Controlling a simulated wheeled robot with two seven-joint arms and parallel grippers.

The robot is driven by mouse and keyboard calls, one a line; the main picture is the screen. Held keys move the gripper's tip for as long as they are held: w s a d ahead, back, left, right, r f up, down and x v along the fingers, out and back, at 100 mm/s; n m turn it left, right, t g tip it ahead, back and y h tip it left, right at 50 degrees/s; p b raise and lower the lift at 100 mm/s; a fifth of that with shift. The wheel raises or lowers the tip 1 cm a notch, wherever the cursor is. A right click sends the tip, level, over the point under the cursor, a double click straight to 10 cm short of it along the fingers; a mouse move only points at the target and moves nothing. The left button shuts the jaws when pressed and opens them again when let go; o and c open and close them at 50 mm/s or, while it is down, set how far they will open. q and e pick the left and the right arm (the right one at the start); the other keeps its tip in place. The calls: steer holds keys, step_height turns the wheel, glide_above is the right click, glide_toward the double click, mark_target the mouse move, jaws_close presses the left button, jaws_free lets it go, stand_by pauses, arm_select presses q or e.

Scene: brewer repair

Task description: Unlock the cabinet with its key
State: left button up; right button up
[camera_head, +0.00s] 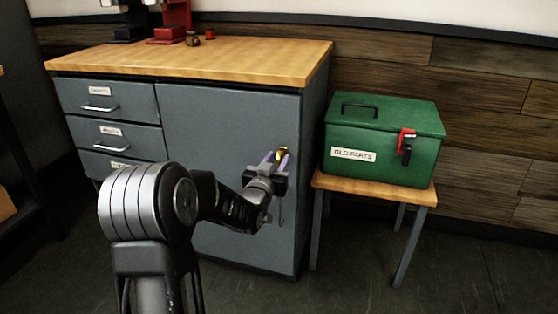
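The grey cabinet (235,115) stands under a wooden top, with its door closed. My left gripper (275,158) is at the right side of the door, near its edge. The keyhole is not clearly visible. My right gripper is out of view.
A green box (385,132) labelled "OLD PARTS", with a red and black latch (405,147), stands on a small wooden table (374,189) right of the cabinet. Labelled drawers (115,134) are at the cabinet's left. Red and black machines (172,18) stand on top.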

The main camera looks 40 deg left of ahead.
arm_select(q)
steer(key=shift+x, duration=0.9)
steer(key=shift+c, duration=0.5)
jaws_close()
